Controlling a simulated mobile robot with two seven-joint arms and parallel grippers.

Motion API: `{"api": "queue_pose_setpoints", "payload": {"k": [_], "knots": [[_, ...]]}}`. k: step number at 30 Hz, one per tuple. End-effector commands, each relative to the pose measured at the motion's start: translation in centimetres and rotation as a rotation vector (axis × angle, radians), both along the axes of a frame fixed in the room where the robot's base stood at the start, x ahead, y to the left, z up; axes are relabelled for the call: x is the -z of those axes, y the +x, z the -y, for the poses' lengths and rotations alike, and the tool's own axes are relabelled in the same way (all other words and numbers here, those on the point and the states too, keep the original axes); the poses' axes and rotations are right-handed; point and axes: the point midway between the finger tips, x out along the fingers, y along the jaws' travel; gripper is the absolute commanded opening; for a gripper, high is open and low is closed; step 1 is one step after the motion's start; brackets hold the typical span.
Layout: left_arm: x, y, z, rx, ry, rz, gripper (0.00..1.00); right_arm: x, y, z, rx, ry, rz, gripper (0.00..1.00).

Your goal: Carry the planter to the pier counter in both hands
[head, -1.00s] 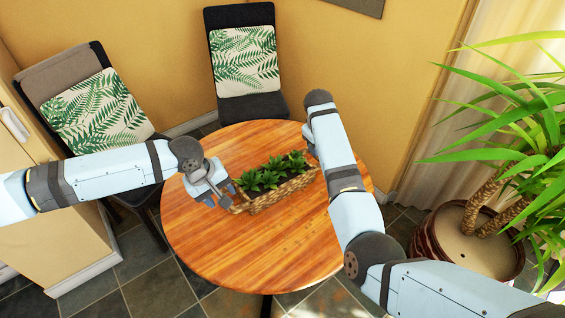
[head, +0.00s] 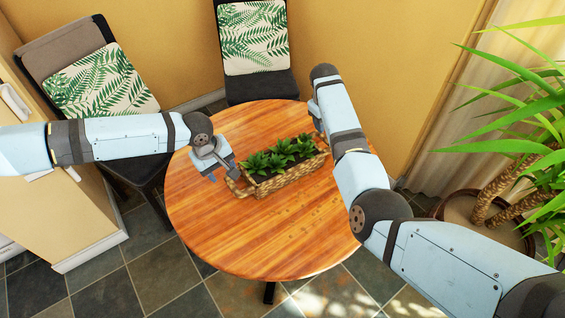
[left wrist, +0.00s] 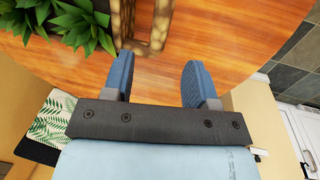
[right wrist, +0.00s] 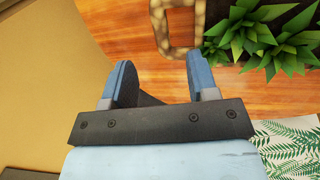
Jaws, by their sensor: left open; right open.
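The planter (head: 285,178) is a long woven basket with green leafy plants, standing on the round wooden table (head: 235,245). It has a looped woven handle at each end. My left gripper (head: 220,170) is open beside its left end. In the left wrist view the near handle (left wrist: 158,30) lies just ahead of the open fingers (left wrist: 160,62). In the right wrist view the other handle (right wrist: 160,30) lies just ahead of my open right gripper (right wrist: 160,62). In the head view my right forearm mostly hides that gripper. I cannot identify the pier counter.
Two chairs with leaf-print cushions (head: 100,80) (head: 253,38) stand behind the table. A beige cabinet (head: 70,215) is at the left. A large potted plant (head: 500,195) stands at the right by a curtain. The table's front half is clear; tiled floor shows in front.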

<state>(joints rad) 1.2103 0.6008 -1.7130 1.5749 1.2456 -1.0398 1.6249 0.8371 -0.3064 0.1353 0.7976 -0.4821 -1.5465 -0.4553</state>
Motion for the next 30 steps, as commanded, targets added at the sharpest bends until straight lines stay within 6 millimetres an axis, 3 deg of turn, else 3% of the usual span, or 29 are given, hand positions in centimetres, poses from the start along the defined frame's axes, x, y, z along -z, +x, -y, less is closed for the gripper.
{"api": "queue_pose_setpoints", "payload": {"k": [6, 12, 18, 28, 30], "knots": [[4.3, 0.5, 0.8, 0.001, 0.002, 0.0, 0.53, 4.3, 0.5, 0.8, 0.001, -0.002, -0.002, 0.54], [7.1, 0.8, 1.2, 0.0, 0.001, -0.001, 0.53, 7.0, 0.8, 1.2, 0.0, -0.001, -0.002, 0.54], [8.3, 0.9, 1.4, 0.0, 0.0, 0.0, 0.53, 8.2, 0.9, 1.4, 0.0, -0.001, 0.0, 0.54], [8.4, 0.9, 1.4, 0.001, 0.0, 0.0, 0.53, 8.4, 0.9, 1.4, 0.001, 0.0, 0.0, 0.54], [8.4, 0.9, 1.4, 0.0, 0.0, 0.0, 0.37, 8.4, 0.9, 1.4, 0.001, 0.0, 0.0, 0.38]]}}
